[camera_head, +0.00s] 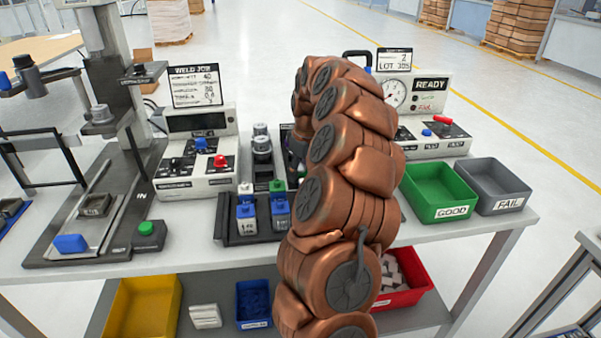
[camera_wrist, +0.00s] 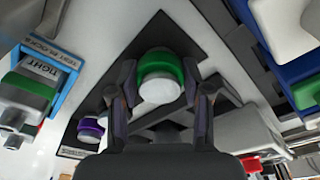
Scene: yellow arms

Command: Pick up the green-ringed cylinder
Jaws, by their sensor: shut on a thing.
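The green-ringed cylinder (camera_wrist: 160,76) has a pale body with a green band and sits between my two dark fingers in the wrist view. My gripper (camera_wrist: 160,88) is shut on it, one finger on each side. Behind it is a dark triangular-looking plate; I cannot tell whether the cylinder touches it. In the head view my own copper-coloured arm hides the gripper and this cylinder. A purple-ringed cylinder (camera_wrist: 90,127) stands to the lower left in the wrist view, apart from the fingers.
In the head view, a green GOOD bin (camera_head: 439,190) and a grey FAIL bin (camera_head: 497,186) stand at the right of the table. A READY console (camera_head: 432,120) and weld console (camera_head: 200,150) stand behind.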

